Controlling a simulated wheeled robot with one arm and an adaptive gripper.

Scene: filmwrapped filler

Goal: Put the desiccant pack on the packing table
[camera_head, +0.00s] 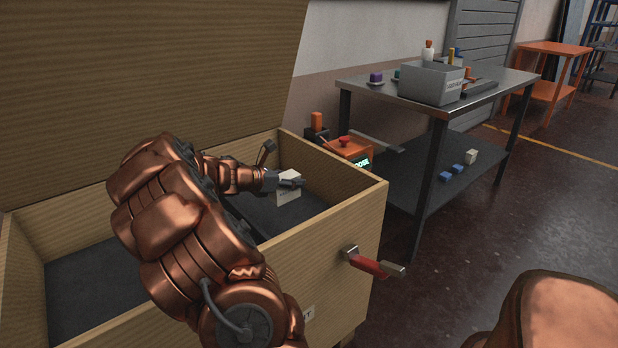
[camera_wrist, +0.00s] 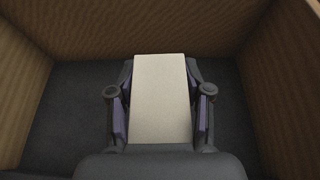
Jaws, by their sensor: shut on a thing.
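A white, flat-faced block, which looks like the desiccant pack (camera_wrist: 161,95), is between the fingers of my gripper (camera_wrist: 161,118) in the wrist view. The fingers press on its left and right sides, and the gripper is shut on it. In the head view the pack (camera_head: 288,188) shows at the tip of my gripper (camera_head: 284,182), inside the open wooden crate (camera_head: 345,225), below its rim. Whether it touches the crate's dark floor, I cannot tell. A grey metal table (camera_head: 520,78), perhaps the packing table, stands beyond the crate to the right.
The table bears a grey bin (camera_head: 432,84), a purple item (camera_head: 376,78) and bottles. Its lower shelf holds blue blocks (camera_head: 452,171). An orange device (camera_head: 345,151) stands behind the crate. A red-handled latch (camera_head: 368,264) juts from the crate's side. The raised lid (camera_head: 150,80) is at left.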

